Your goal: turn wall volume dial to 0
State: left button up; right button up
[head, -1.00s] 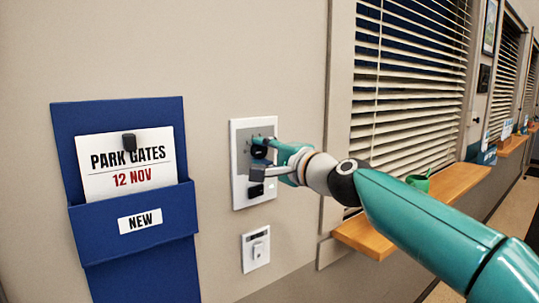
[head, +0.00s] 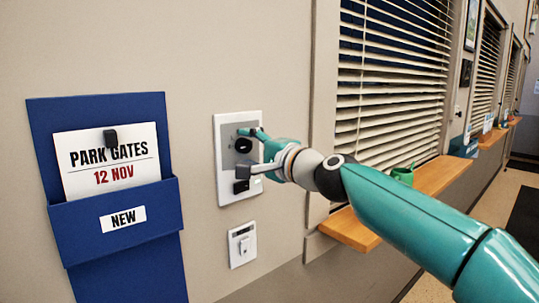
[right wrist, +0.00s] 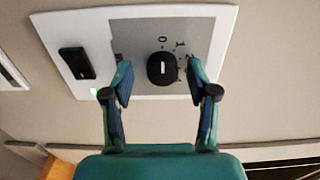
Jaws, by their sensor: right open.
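The black volume dial (head: 243,145) is a round knob on a grey and white wall plate (head: 227,190). In the right wrist view the dial (right wrist: 163,68) sits between my fingertips, with a short white mark on its face and the digits 0, 1 and 2 printed around it. My left gripper is not in view.
A black switch (head: 241,187) sits below the dial on the same plate. A smaller white wall unit (head: 242,244) is beneath it. A blue wall pocket (head: 160,215) hangs at left. A wooden sill (head: 350,231) with a green can (head: 403,175) and blinds (head: 395,85) are at right.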

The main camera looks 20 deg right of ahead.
jog(key=v, duration=1.1)
jog(key=shift+s, duration=0.25)
jog(key=shift+d, duration=0.15)
